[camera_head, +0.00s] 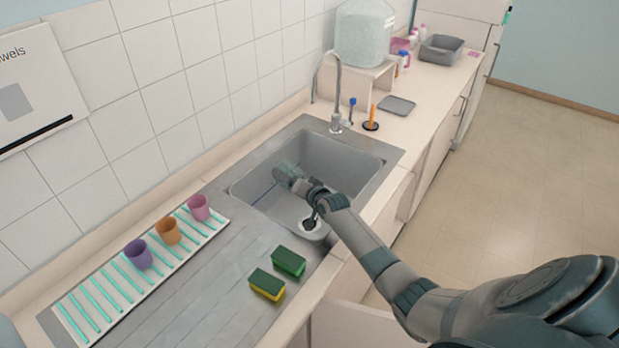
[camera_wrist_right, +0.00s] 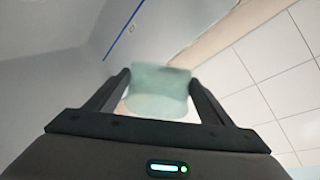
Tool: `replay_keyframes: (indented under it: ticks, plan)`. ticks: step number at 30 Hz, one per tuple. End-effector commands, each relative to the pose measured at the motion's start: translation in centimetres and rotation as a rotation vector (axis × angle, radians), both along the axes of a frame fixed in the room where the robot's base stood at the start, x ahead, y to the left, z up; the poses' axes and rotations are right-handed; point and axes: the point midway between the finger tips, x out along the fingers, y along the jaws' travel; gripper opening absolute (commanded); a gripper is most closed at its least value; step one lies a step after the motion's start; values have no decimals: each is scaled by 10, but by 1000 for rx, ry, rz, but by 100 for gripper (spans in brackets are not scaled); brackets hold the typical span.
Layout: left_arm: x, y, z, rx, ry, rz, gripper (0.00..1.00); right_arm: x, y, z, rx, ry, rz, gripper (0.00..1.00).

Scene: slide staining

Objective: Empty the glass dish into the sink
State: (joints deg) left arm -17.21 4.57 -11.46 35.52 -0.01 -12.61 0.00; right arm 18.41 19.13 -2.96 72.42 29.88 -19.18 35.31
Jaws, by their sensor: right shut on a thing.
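The glass dish (camera_head: 286,173) is a small, pale green, see-through vessel over the grey sink basin (camera_head: 345,170). My right arm reaches over the front edge of the sink, and my right gripper (camera_head: 300,183) is inside the basin area. In the right wrist view, its two dark fingers (camera_wrist_right: 159,82) are shut on the dish (camera_wrist_right: 160,100), one on each side. The dish looks tipped, but its exact tilt and its contents cannot be made out. My left gripper is not in view.
The faucet (camera_head: 338,95) stands at the sink's back right. The drain (camera_head: 308,225) is near the front. Purple (camera_head: 138,254), orange (camera_head: 167,231) and pink (camera_head: 199,207) cups stand on a striped rack (camera_head: 104,297). Two sponges (camera_head: 289,262) lie near the front edge.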

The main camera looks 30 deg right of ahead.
Motion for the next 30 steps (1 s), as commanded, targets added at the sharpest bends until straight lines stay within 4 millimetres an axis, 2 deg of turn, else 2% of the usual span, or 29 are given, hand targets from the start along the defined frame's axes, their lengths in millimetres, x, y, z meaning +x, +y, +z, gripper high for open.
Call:
replay_keyframes:
  ticks: [22, 30]
  plan:
    - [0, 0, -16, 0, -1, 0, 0, 1, -6, 12, 198, 5, 0, 46]
    - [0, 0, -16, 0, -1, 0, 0, 0, -6, 14, 222, 8, -1, 46]
